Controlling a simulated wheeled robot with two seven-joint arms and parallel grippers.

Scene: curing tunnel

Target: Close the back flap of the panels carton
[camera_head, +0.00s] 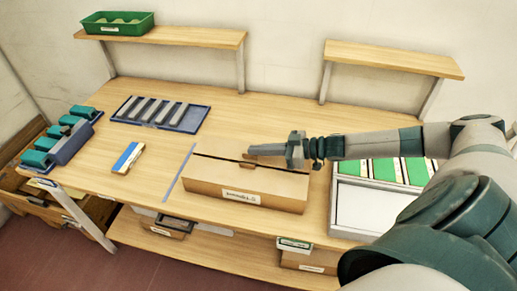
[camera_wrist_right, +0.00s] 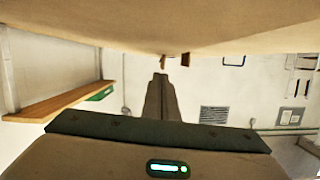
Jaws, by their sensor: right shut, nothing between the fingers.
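The panels carton (camera_head: 225,175) is a long brown cardboard box with a white label on its front, standing on the workbench. Its top looks covered, with a seam and a small dark gap near the middle. My right gripper (camera_head: 254,150) is shut and empty, reaching in from the right over the back flap. My left gripper is not in view.
A white tray with green-and-white panels (camera_head: 372,208) stands right of the carton, partly behind my arm. A blue-and-white block (camera_head: 128,158), a dark slotted tray (camera_head: 190,120) and a rack of teal pieces (camera_head: 72,140) are left. Two shelves (camera_head: 180,35) hang behind.

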